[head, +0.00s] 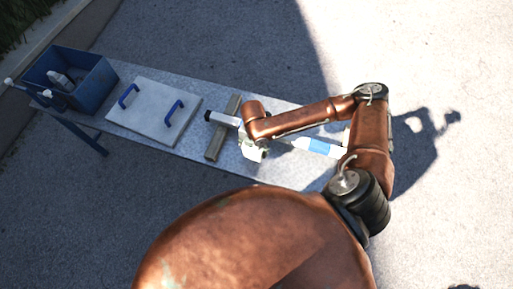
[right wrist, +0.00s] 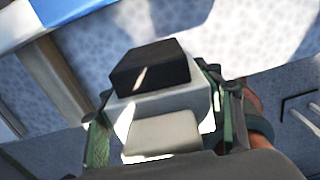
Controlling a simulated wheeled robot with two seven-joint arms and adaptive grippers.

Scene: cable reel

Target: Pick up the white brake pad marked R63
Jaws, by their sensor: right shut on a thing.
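My right gripper (head: 248,140) is shut on a white block with a black end. The white block (head: 224,119) shows in the head view, sticking out to the left of my gripper above the table, partly hidden by my arm. In the right wrist view its black end (right wrist: 150,68) and pale body (right wrist: 185,100) sit between the green fingers of my right gripper (right wrist: 158,115). I cannot read any R63 mark on it. My left gripper is not in view.
A long grey table (head: 190,88) carries a white board (head: 150,112) with two blue handles, a wooden bar (head: 215,146) beneath my gripper, and a blue-and-white cylinder (head: 318,147) to the right. A blue crate (head: 92,84) holding white items stands at the far left.

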